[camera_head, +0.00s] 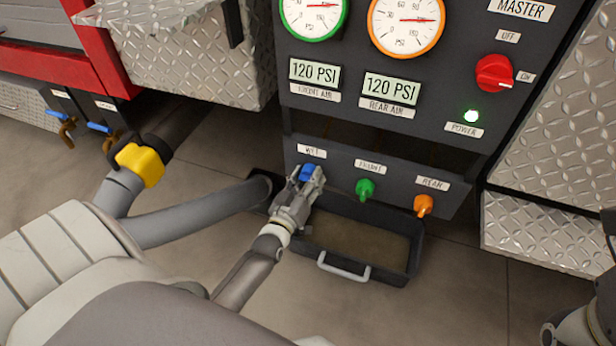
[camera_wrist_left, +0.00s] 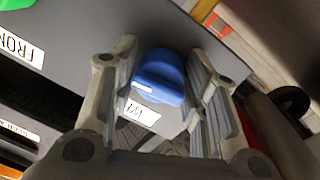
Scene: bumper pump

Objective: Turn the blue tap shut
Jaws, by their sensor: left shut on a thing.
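The blue tap (camera_head: 307,171) sits under the WET label on the dark lower panel, left of the other two taps. My left gripper (camera_head: 304,181) is at this tap, its fingers on either side of the knob. In the left wrist view the blue tap (camera_wrist_left: 159,77) lies between the two fingers of my left gripper (camera_wrist_left: 163,62), with a white mark on its edge. The left gripper is shut on the tap. Part of the tap is hidden by the fingers in the head view.
A green tap (camera_head: 365,188) and an orange tap (camera_head: 423,205) stand to the right on the same panel. A dark tray (camera_head: 412,258) with a pale handle (camera_head: 343,266) lies below. A red MASTER knob (camera_head: 494,73) and gauges are above. Diamond-plate boxes (camera_head: 545,200) flank the panel.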

